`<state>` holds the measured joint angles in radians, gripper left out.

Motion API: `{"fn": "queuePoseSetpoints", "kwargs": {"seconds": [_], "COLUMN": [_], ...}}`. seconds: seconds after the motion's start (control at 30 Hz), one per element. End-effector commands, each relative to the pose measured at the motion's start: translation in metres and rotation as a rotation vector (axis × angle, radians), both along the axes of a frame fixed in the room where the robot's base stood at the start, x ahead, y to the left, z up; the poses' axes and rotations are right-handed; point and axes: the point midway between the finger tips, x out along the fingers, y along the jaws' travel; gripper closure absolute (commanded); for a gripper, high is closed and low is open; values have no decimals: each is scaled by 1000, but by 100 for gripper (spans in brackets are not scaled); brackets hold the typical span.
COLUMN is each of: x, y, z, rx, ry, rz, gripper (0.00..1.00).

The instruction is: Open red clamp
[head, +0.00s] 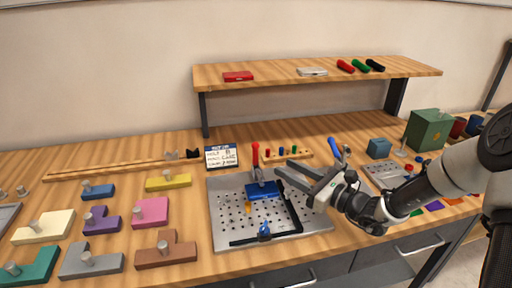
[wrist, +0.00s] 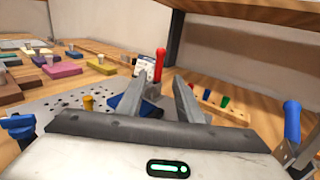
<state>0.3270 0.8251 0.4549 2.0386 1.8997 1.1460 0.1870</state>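The red clamp (head: 255,153) stands with its red handle upright at the back of a perforated metal plate (head: 225,222). A blue block (head: 265,190) lies on the plate at the clamp's base. My gripper (head: 283,167) is open and empty, to the right of the clamp, with its fingers pointing left toward the handle. In the wrist view the red handle (wrist: 158,62) shows upright beyond the fingertips (wrist: 164,78), near the left finger. I see no contact. The clamp's lower part is partly hidden by the fingers in the wrist view.
A blue-handled clamp (head: 333,149) stands behind my gripper. A black L-shaped rail (head: 292,212) and a blue knob (head: 264,232) sit on the plate. A peg strip (head: 300,155) and small sign (head: 221,156) stand behind. A raised shelf (head: 290,77) overhangs the bench's back.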

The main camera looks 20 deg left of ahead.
Motion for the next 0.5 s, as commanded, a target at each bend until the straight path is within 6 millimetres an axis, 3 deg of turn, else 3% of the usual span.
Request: {"fn": "queuePoseSetpoints", "kwargs": {"seconds": [0.17, 0.5], "x": [8, 37], "y": [19, 86], "z": [0, -1], "rx": [3, 2], "ry": [1, 0], "rz": [1, 3], "gripper": [67, 67]}}
